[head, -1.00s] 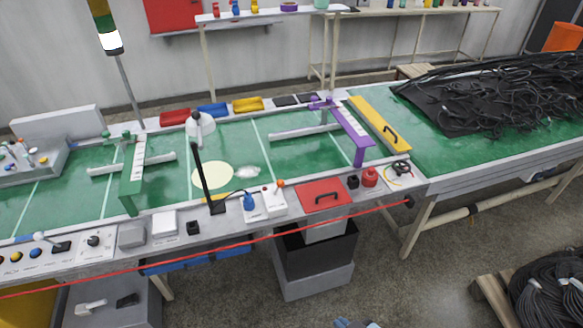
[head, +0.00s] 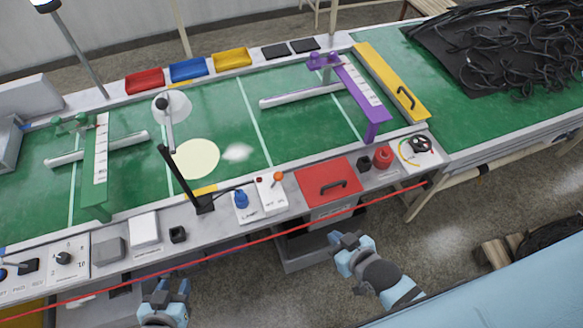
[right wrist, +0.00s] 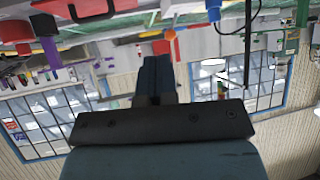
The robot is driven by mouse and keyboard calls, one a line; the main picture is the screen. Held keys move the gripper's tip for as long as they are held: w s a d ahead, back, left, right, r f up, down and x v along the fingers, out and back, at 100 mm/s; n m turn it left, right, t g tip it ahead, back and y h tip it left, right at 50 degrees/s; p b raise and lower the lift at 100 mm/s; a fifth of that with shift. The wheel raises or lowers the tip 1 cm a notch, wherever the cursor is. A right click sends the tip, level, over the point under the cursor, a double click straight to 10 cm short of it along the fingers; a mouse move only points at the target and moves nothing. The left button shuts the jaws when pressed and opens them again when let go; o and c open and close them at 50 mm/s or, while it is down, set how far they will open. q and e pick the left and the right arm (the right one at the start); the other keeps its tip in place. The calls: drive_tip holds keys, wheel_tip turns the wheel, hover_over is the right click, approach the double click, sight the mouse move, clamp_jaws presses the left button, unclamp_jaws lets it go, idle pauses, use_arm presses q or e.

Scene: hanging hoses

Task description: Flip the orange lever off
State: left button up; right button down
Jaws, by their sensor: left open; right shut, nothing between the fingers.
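The orange lever (head: 279,177) has a round orange knob and stands on a small white switch box (head: 272,199) on the near ledge of the green table. I cannot tell surely which way it is set. In the right wrist view, which is upside down, the orange lever (right wrist: 170,35) shows just beyond the fingertips, apart from them. My right gripper (head: 345,239) is shut and empty, in front of the ledge, nearer to me and right of the lever; its fingers (right wrist: 157,60) show in the wrist view. My left gripper (head: 168,287) is open and empty, low at the left, before the ledge.
A blue knob (head: 241,199) sits left of the switch box, a red lid with a black handle (head: 328,183) right of it. A black post (head: 183,178) rises to the left. A red cord (head: 240,245) runs along the table's front, between my grippers and the ledge.

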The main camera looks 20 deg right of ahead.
drive_tip(key=w+f+n+t+y+b, duration=0.1)
drive_tip(key=w+n+t+y+b, duration=0.4)
drive_tip(key=w+n+y+b, duration=1.1)
drive_tip(key=w+d+f+n+g+b, duration=0.1)
drive_tip(key=n+g, duration=0.3)
drive_tip(key=n, duration=0.6)
drive_tip(key=w+d+f+n+g+h+b, duration=0.1)
drive_tip(key=n+g, duration=0.4)
drive_tip(key=n, duration=0.5)
drive_tip(key=w+d+f+n+g+h+b, duration=0.1)
drive_tip(key=w+d+f+n+g+b, duration=0.1)
drive_tip(key=n, duration=0.9)
drive_tip(key=shift+w+d+g+b, duration=0.4)
drive_tip(key=shift+w+g, duration=0.25)
drive_tip(key=shift+w, duration=0.15)
drive_tip(key=shift+w+d+g+b, duration=0.25)
drive_tip(key=shift+w+d+g, duration=0.15)
drive_tip(key=shift+w+g, duration=0.35)
drive_tip(key=shift+w+d+n+h, duration=0.1)
drive_tip(key=shift+d+n+h, duration=0.25)
drive_tip(key=shift+n, duration=0.35)
use_arm(q)
wheel_tip(320, 180, down, 17)
drive_tip(key=d, duration=0.1)
drive_tip(key=shift+w+d+r, duration=0.2)
drive_tip(key=shift+w+d, duration=0.15)
drive_tip(key=shift+w, duration=0.1)
drive_tip(key=shift+f, duration=0.1)
use_arm(e)
drive_tip(key=shift+a, duration=0.15)
